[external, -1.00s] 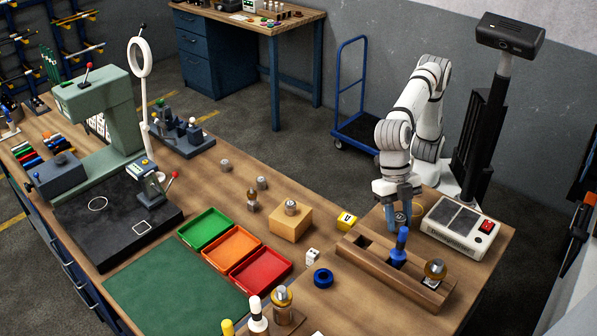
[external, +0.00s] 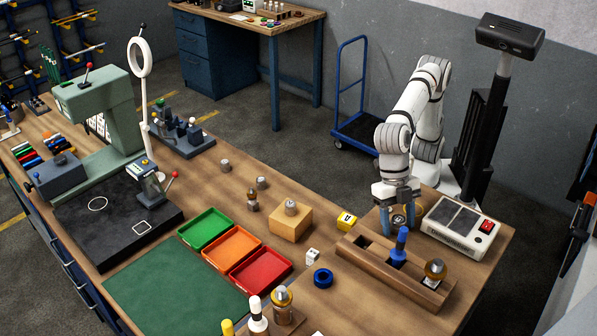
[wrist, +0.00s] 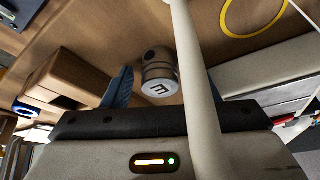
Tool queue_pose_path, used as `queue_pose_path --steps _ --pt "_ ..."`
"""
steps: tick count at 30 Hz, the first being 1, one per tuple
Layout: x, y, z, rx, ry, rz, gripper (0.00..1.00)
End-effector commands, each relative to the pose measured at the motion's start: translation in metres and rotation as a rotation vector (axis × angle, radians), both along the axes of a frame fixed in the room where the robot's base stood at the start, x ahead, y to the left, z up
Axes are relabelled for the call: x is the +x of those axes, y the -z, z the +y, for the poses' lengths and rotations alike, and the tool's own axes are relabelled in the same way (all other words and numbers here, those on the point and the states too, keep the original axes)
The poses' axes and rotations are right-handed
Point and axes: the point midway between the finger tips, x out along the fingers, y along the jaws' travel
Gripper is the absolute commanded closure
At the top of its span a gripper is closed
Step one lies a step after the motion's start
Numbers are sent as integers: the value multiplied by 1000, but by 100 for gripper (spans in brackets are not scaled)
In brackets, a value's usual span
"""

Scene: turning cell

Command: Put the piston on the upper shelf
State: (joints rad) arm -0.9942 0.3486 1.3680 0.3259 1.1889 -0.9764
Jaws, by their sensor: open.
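A short grey metal cylinder with a dark side hole and a marked end face, which looks like the piston (wrist: 159,72), stands on the wooden surface in the wrist view. In the external view it shows partly between my fingers (external: 398,219). My gripper (external: 398,226) is open, with its blue fingers on either side of the cylinder. In the wrist view one finger shows left of it; a pale bar hides much of the other side. I cannot tell whether the fingers touch it. I cannot make out the upper shelf for certain.
A grey device with a red switch (external: 458,227) is close on the right. Similar metal cylinders stand further left, one on a wooden block (external: 280,225). A blue ring (external: 323,278) lies nearby.

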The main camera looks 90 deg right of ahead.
Motion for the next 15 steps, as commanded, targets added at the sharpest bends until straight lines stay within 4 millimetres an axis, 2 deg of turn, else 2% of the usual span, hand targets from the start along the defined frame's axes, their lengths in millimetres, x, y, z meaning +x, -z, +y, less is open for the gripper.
queue_pose_path --steps 5,15 --pt "2 -17 -5 3 1 -2 46" --pt "11 -84 -32 3 1 -2 46"
